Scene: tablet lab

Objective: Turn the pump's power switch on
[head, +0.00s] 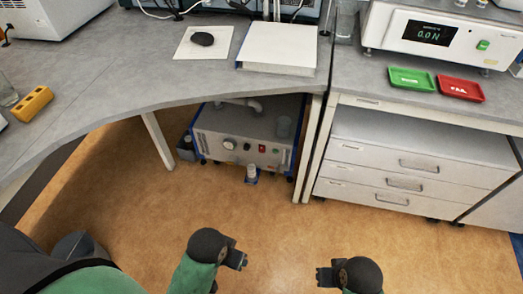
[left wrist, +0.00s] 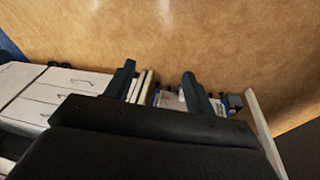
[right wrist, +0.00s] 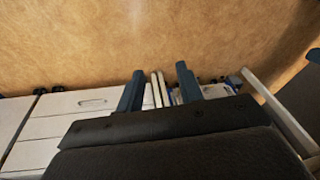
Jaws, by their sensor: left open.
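The pump (head: 222,126) is a grey-white box with blue side edges on the floor under the left desk. Its front panel faces me, with a round gauge or dial, a small red switch-like part (head: 261,148) and dark knobs. Whether the switch is on is too small to tell. My left gripper (head: 241,259) is open and empty above the floor, well in front of the pump. My right gripper (head: 322,277) is open and empty, further right. Part of the pump shows between the left fingers in the left wrist view (left wrist: 172,100) and is partly hidden in the right wrist view.
The desk top (head: 125,90) overhangs the pump, with a desk leg (head: 157,139) on its left. A white drawer cabinet (head: 400,175) stands to the right. A small pale cylinder (head: 252,172) is at the pump's front. The brown floor before it is clear.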

